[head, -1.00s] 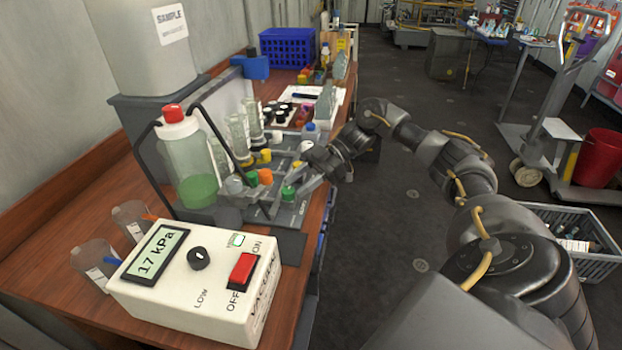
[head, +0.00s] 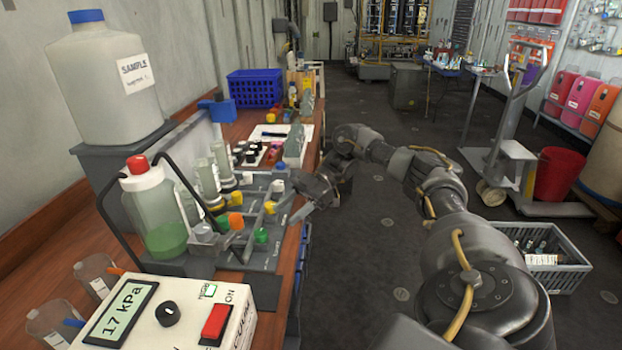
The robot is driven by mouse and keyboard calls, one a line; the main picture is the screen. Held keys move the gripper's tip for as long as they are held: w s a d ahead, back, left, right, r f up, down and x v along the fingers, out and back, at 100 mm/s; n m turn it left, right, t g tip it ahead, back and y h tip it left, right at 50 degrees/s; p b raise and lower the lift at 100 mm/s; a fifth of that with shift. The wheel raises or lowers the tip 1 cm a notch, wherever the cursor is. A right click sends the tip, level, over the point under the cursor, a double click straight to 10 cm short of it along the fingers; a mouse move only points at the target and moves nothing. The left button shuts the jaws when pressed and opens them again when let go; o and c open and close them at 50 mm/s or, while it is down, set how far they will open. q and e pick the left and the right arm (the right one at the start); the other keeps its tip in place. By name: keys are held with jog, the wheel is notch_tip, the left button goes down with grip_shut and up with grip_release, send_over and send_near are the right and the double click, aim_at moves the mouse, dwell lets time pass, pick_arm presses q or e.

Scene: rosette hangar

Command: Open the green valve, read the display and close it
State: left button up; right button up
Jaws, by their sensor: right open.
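The green valve (head: 261,236) is a small green knob at the near right end of the grey manifold on the bench. The pump box display (head: 120,314) at lower left reads 17 kPa. My right gripper (head: 292,212) is open, beside and slightly beyond the green valve, to its right. It looks apart from the knob, with nothing visible between its fingers. My left gripper is out of view.
A clear bottle with a red cap (head: 150,215) and green liquid stands left of the manifold. The pump box has a red switch (head: 215,322) and a black dial (head: 168,313). A large sample jug (head: 105,85) stands behind. Open floor lies right of the bench.

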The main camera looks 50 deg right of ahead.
jog(key=shift+w+d+f+p, duration=0.1)
jog(key=shift+d+f+p, duration=0.25)
jog(key=shift+d+p, duration=0.35)
jog(key=shift+a, duration=0.1)
jog(key=shift+r, duration=0.15)
jog(key=shift+d+r+p, duration=0.2)
jog(key=shift+d+p, duration=0.25)
jog(key=shift+d, duration=0.1)
jog(key=shift+d+r, duration=0.2)
jog(key=shift+r, duration=0.05)
pick_arm(q)
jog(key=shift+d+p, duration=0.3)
jog(key=shift+p, duration=0.05)
pick_arm(e)
jog(key=shift+s+v, duration=0.2)
jog(key=shift+v, duration=1)
jog(key=shift+r, duration=0.15)
